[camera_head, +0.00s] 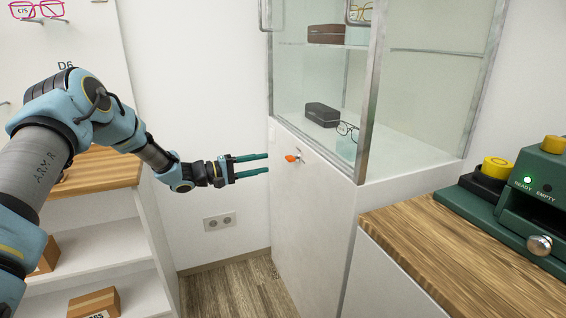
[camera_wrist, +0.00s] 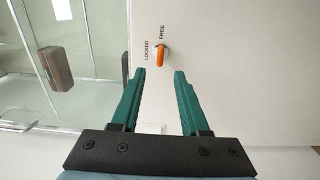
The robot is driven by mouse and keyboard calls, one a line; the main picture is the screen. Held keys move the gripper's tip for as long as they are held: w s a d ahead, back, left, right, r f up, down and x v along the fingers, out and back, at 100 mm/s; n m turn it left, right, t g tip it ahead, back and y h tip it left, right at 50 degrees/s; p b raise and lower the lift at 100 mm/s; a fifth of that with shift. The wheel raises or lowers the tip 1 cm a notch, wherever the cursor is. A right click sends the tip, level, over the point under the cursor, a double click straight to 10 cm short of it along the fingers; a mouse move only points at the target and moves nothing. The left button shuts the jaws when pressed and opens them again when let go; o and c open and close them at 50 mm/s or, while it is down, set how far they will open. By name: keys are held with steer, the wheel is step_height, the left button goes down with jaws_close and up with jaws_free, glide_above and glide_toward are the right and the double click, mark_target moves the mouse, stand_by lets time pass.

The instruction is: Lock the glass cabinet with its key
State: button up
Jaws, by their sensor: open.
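The glass cabinet (camera_head: 420,95) has a white lower part and metal-edged glass above; its glass also shows in the wrist view (camera_wrist: 100,25). An orange-handled key (camera_head: 291,158) sits in the lock on the white front, below the glass. In the wrist view the key (camera_wrist: 160,55) is beside the printed marks LOCKED (camera_wrist: 147,50) and FREE (camera_wrist: 162,32). I cannot tell which mark it points at. My gripper (camera_head: 267,163) is open and empty. Its fingers point at the white front. The key is just beyond the fingertips in the wrist view (camera_wrist: 160,73), apparently not between them.
Dark cases (camera_head: 322,114) and glasses (camera_head: 348,130) are inside the cabinet. A wooden counter (camera_head: 450,255) at right bears a green device (camera_head: 515,200) with a lit READY lamp. White shelves (camera_head: 110,250) with cardboard boxes stand at left. Floor shows between shelves and cabinet.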

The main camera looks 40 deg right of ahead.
mark_target(286, 159)
steer(key=x, duration=0.8)
steer(key=shift+a, duration=0.1)
jaws_close()
stand_by(0.4)
